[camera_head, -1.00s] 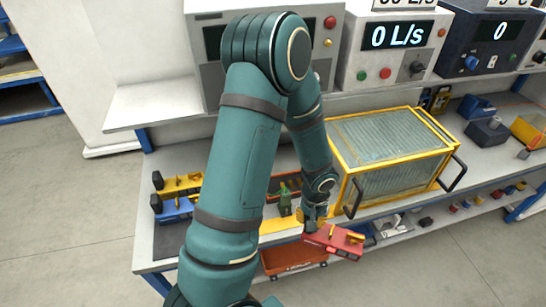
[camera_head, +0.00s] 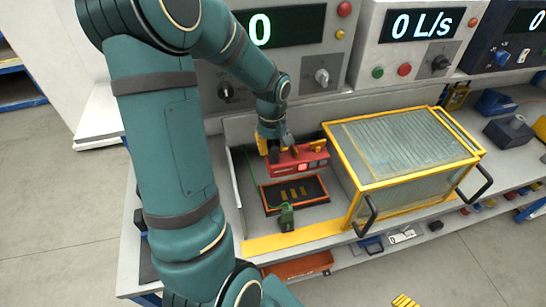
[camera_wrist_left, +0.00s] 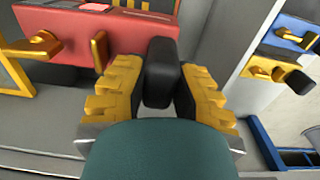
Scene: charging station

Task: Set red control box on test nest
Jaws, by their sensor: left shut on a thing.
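The red control box (camera_head: 302,160) hangs in my left gripper (camera_head: 272,147), over the back part of the test nest. The nest is a dark tray with an orange rim (camera_head: 297,208) and yellow bars inside. A gap seems to show between box and nest, though contact at the back is hard to judge. In the left wrist view, my yellow fingers (camera_wrist_left: 158,90) are shut around a black knob at the near side of the red box (camera_wrist_left: 62,62). My right gripper is not in view.
A yellow-framed clear cover (camera_head: 400,165) with black handles stands close on the right. An instrument panel (camera_head: 290,60) rises behind. An orange bin (camera_head: 300,267) sits below the bench front.

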